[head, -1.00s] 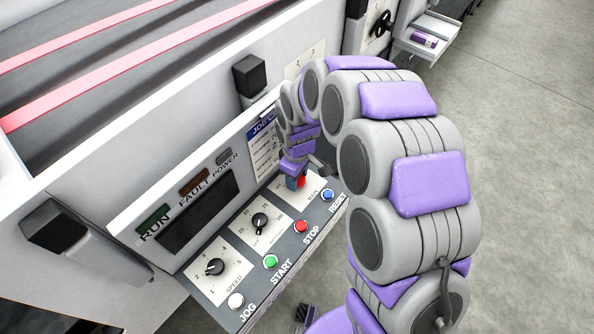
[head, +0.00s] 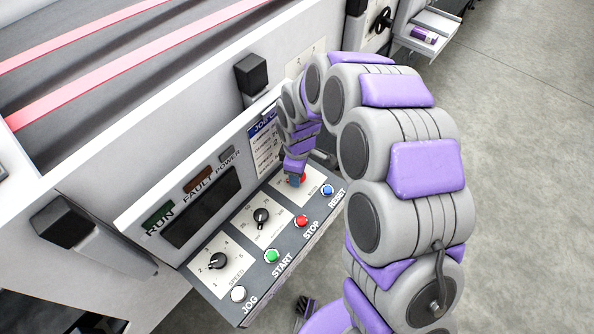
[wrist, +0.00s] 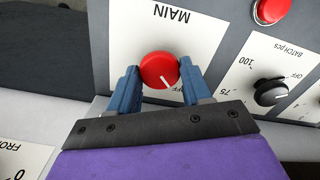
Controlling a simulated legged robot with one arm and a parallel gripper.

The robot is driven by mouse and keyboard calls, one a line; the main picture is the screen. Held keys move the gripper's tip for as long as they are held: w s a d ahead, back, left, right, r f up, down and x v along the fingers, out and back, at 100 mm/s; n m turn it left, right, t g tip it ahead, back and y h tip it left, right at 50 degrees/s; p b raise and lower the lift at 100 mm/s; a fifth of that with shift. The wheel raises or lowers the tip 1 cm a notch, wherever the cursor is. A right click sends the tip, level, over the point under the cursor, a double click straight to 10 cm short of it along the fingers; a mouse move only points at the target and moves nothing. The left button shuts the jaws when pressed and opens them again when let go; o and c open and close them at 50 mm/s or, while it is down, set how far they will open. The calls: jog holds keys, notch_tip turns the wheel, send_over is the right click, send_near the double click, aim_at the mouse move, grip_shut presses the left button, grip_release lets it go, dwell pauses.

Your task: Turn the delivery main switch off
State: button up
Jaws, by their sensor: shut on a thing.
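The main switch is a round red knob (wrist: 160,70) with a white pointer line, on a white plate (wrist: 176,38) labelled MAIN. In the wrist view the plate's lettering is upside down and the pointer line runs downward, slightly right. My gripper (wrist: 159,76) is shut on the knob, one blue finger on each side. In the head view my gripper (head: 295,180) is at the far right part of the control panel, and only a little red of the knob shows beside it.
The panel also carries a SPEED dial (head: 217,261), a batch dial (head: 261,216), a green START button (head: 271,256), a red STOP button (head: 302,221), a blue RESET button (head: 327,190) and a white JOG button (head: 238,293). STOP and RESET lie close to my gripper. Open floor (head: 530,130) lies to the right.

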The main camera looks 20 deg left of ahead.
jog(key=o, duration=1.1)
jog(key=shift+c, duration=0.2)
jog(key=shift+w, duration=0.1)
notch_tip(320, 180, up, 17)
jog(key=shift+r+p, duration=0.15)
jog(key=shift+p, duration=0.3)
jog(key=shift+a, duration=0.1)
jog(key=s+d+r+m+b, duration=0.15)
jog(key=s+d+m, duration=0.3)
jog(key=d, duration=0.45)
jog(key=s+d+m+b, duration=0.35)
jog(key=s+d, duration=0.25)
jog(key=d, duration=0.3)
jog(key=s+d+f+m+g+b, duration=0.1)
jog(key=s+d+f+m, duration=0.1)
jog(key=s+d+m, duration=0.3)
jog(key=s+d+f+m+b, duration=0.1)
jog(key=s+d+m, duration=0.3)
jog(key=s, duration=0.7)
jog(key=shift+s+d+f+m+g, duration=0.35)
jog(key=shift+f+m, duration=0.25)
jog(key=shift+f, duration=0.25)
